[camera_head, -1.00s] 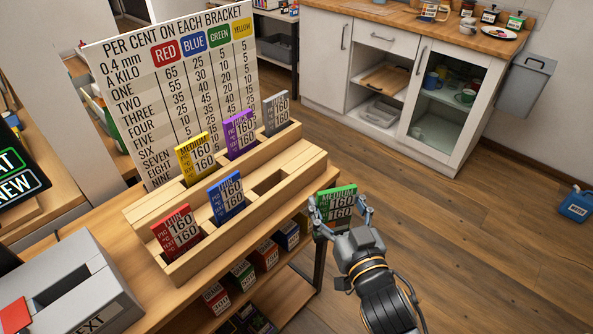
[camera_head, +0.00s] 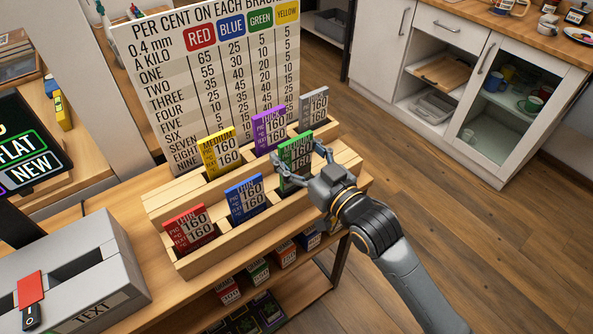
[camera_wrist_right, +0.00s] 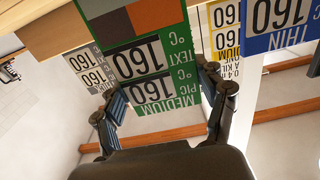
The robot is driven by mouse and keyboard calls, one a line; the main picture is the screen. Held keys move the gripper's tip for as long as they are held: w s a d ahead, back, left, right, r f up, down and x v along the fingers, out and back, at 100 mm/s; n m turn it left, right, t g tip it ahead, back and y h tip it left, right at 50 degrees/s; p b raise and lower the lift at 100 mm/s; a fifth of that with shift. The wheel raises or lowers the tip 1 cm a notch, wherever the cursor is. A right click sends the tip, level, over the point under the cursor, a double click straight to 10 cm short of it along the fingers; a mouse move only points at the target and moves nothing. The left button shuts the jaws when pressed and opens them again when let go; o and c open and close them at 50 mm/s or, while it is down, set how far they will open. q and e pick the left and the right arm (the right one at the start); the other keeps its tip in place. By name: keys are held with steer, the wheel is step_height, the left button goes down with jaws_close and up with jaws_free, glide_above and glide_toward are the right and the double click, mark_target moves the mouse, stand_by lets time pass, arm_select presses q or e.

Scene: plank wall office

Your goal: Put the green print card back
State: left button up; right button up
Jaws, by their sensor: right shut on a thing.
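The green print card (camera_head: 296,152) is upright in my right gripper (camera_head: 304,171), over the right end of the front row of the wooden card rack (camera_head: 220,241). The gripper is shut on the card; in the right wrist view the green card (camera_wrist_right: 155,75) stands between the two fingers (camera_wrist_right: 165,108). The card's lower edge is hidden by the gripper in the head view, so I cannot tell if it touches the slot. Left of it in the front row are a blue card (camera_head: 246,197) and a red card (camera_head: 189,230). My left gripper is not in view.
The back row holds a yellow card (camera_head: 218,153), a purple card (camera_head: 269,129) and a grey card (camera_head: 313,108). A percentage chart (camera_head: 165,82) stands behind the rack. A grey box (camera_head: 70,270) is at lower left. Small boxes sit on the shelf below. Floor at right is clear.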

mark_target(297, 169)
step_height(297, 169, down, 3)
steer(key=shift+f, duration=0.45)
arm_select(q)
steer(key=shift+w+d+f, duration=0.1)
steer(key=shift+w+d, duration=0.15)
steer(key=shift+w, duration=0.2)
arm_select(e)
steer(key=shift+f, duration=0.1)
steer(key=o, duration=1.8)
steer(key=shift+f, duration=0.15)
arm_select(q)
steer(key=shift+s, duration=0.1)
